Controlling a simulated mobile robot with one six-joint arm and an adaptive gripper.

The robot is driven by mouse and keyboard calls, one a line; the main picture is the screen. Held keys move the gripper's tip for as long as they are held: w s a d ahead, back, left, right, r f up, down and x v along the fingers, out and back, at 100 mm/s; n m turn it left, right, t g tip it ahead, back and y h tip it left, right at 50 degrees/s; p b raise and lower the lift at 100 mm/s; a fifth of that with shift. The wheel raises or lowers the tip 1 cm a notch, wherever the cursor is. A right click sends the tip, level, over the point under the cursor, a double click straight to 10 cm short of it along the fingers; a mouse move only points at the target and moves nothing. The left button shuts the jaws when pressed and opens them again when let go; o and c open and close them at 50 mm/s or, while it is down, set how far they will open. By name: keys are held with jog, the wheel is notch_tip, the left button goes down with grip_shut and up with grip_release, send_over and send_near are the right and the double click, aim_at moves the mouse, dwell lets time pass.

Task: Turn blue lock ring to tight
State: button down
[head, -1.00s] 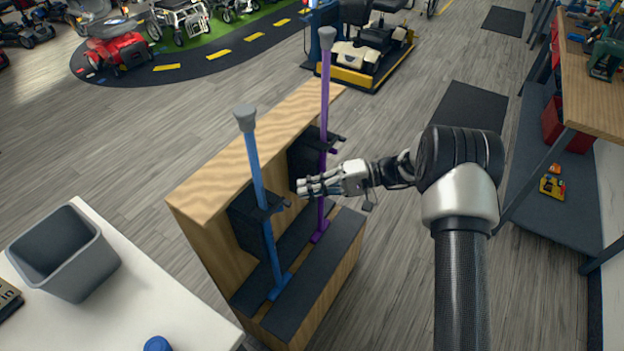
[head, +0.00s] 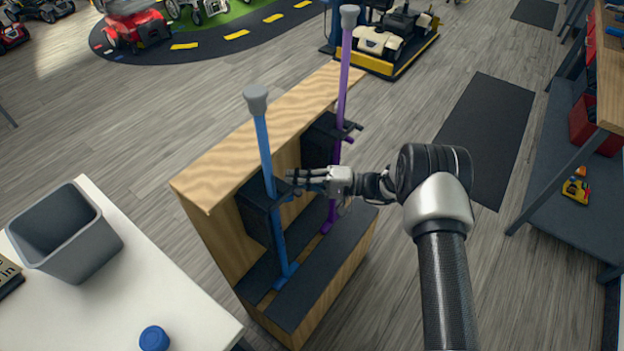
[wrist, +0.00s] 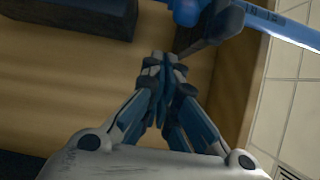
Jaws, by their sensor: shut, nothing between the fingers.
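A blue pole (head: 265,150) with a grey tip stands upright in a wooden rack, held by a black clamp (head: 283,191). In the wrist view the blue pole (wrist: 285,27) crosses the top right corner. A rounded blue part (wrist: 187,9), possibly the lock ring, shows at the top edge beside the dark clamp arm (wrist: 212,28); it is cut off by the frame. My gripper (head: 291,180) is beside the blue pole's clamp, on its right. In the wrist view my gripper (wrist: 166,62) is shut and empty, its fingertips close below the clamp arm.
A purple pole (head: 342,90) stands in the same rack (head: 215,195), behind my gripper. A white table (head: 205,318) at the lower left holds a grey bin (head: 85,255) and a round blue object (head: 154,338).

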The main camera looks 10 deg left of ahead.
jog(key=shift+s+d+r, duration=0.1)
jog(key=shift+s+d, duration=0.35)
jog(key=shift+s, duration=0.25)
jog(key=shift+s+d, duration=0.45)
jog(key=shift+s, duration=0.2)
jog(key=t, duration=0.1)
jog(key=s+d+m+t, duration=0.1)
jog(key=shift+s+d+m+t, duration=0.2)
jog(key=shift+s+m+t, duration=0.05)
jog(key=shift+m+t, duration=0.05)
jog(key=shift+p, duration=0.3)
